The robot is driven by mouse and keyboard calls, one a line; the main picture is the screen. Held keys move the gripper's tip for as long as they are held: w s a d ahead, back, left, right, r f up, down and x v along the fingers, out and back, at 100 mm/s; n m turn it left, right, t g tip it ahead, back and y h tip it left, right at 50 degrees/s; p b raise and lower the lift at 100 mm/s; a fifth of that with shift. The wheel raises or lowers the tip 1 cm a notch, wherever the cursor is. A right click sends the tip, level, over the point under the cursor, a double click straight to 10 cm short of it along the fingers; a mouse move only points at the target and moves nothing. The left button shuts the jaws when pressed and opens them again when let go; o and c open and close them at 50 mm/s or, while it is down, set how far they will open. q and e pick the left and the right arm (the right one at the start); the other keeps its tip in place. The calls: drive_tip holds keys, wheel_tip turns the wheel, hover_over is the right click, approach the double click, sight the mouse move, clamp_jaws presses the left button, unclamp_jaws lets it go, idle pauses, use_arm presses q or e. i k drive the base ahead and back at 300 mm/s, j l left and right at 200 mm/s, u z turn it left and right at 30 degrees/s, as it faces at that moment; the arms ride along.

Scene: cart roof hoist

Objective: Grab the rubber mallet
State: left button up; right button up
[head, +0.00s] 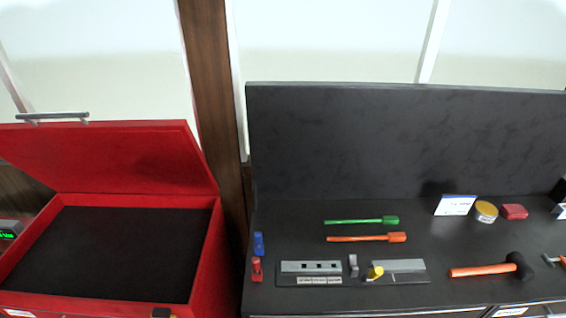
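The rubber mallet (494,268) lies on the dark bench top at the right, near the front edge. It has an orange handle pointing left and a black head at its right end. Nothing covers it. Neither of my grippers is in the head view.
Left of the mallet is a dark plate (352,281) with metal blocks and a yellow piece. Behind lie a green-handled tool (361,221) and an orange one (367,238). A red open-lidded chest (214,250) stands left.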

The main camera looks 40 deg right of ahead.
sight(515, 261)
drive_tip(key=z, duration=3.05)
drive_tip(key=i+l, duration=0.15)
